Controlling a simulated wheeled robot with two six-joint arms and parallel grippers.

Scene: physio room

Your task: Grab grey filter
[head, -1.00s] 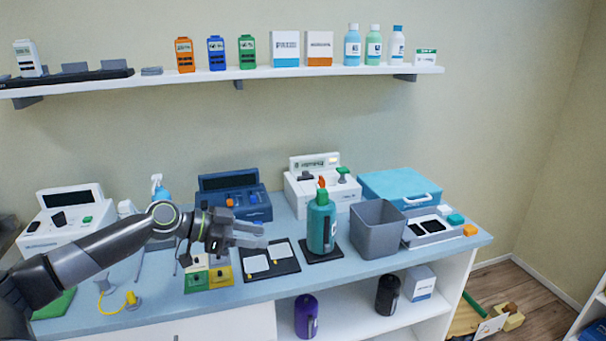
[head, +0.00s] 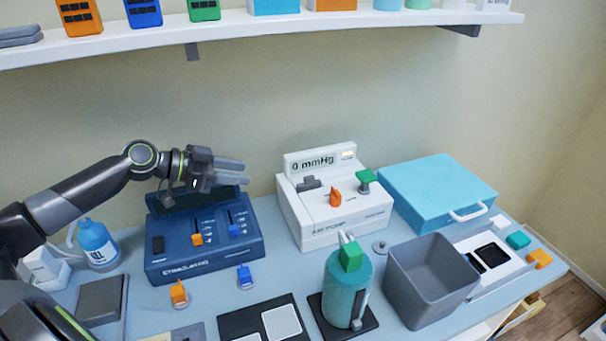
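A white pump unit (head: 335,215) with a "0 mmHg" display stands at the back of the counter. On its top are a dark grey fitting (head: 309,184) at the left, an orange knob (head: 336,196) and a green-topped fitting (head: 365,181). The grey fitting looks like the grey filter, but I cannot be sure. A small grey disc (head: 381,247) lies on the counter at the pump's front right. My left gripper (head: 244,173) is open and empty, over the top of the blue stimulator, left of the pump. My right gripper is out of view.
The blue stimulator (head: 205,250) stands left of the pump. A teal bottle (head: 346,290) and an open grey bin (head: 425,295) stand in front. A turquoise case (head: 435,185) is at the right. A shelf (head: 270,30) runs above.

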